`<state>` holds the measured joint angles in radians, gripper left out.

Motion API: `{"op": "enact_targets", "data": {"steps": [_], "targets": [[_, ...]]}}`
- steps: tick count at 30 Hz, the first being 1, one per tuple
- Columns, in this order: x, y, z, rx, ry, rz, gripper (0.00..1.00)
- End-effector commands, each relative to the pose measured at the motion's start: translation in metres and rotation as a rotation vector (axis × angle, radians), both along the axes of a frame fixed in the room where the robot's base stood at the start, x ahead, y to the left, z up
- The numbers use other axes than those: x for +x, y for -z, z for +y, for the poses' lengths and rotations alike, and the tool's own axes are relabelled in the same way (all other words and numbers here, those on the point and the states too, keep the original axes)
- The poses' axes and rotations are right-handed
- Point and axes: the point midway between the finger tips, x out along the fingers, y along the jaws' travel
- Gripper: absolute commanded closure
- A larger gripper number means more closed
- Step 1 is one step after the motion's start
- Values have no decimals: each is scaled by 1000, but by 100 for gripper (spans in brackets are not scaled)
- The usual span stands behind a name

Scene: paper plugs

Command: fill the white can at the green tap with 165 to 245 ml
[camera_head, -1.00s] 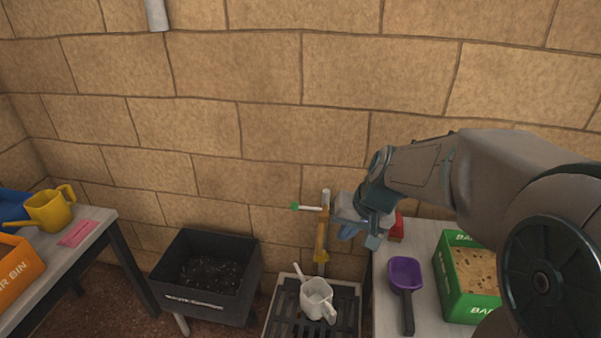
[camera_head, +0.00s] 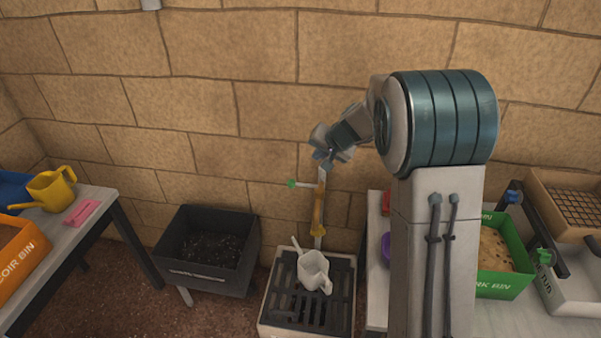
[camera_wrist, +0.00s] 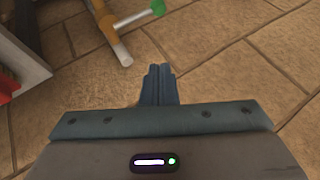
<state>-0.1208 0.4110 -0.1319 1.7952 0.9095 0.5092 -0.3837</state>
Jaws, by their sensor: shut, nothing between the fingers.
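The white can (camera_head: 312,270) stands upright on the dark slatted grate under the tap, its spout pointing up and left. The tap (camera_head: 319,208) is a brass upright pipe against the wall. Its lever with a green tip (camera_head: 292,184) points left. In the wrist view the green tip (camera_wrist: 158,7) shows at the top, beside the white pipe end. My gripper (camera_head: 329,157) is just above the top of the tap, apart from the can. Its fingers (camera_wrist: 158,84) are together and empty. The water level in the can cannot be told.
A black soil bin (camera_head: 208,250) stands left of the grate (camera_head: 300,322). A table at far left holds a yellow watering can (camera_head: 50,190), a pink packet (camera_head: 82,212) and an orange bin (camera_head: 20,262). At right are a green bin (camera_head: 508,262) and a purple scoop (camera_head: 385,247), partly hidden by my arm.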

Motion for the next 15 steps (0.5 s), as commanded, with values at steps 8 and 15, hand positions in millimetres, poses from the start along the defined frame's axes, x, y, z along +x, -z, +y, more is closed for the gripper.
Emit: {"op": "enact_targets", "data": {"steps": [8,15], "targets": [[15,25,11,0,-2,4,100],[39,61,27,-1,-2,3,100]]}}
